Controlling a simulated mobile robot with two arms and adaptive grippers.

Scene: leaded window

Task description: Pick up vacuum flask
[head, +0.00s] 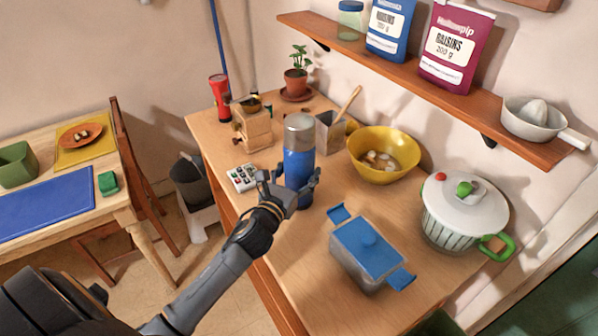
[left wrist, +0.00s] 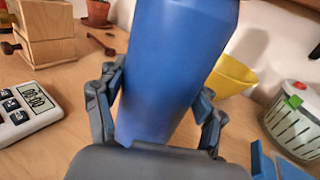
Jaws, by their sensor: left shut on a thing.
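The vacuum flask (head: 299,165) is blue with a silver cap and stands upright over the wooden counter. My left gripper (head: 296,187) has its fingers around the lower body of the flask and is shut on it. In the left wrist view the blue flask body (left wrist: 180,65) fills the middle, with a finger of my left gripper (left wrist: 158,115) on each side. The cap is out of that view. I cannot tell whether the flask's base touches the counter. My right gripper is not in view.
Close by on the counter (head: 310,232) are a calculator-like device (head: 243,178), a wooden grinder (head: 252,125), a yellow bowl (head: 383,155) and a blue-lidded container (head: 368,250). A salad spinner (head: 463,210) stands at the right. A shelf (head: 420,85) with raisin packs hangs above.

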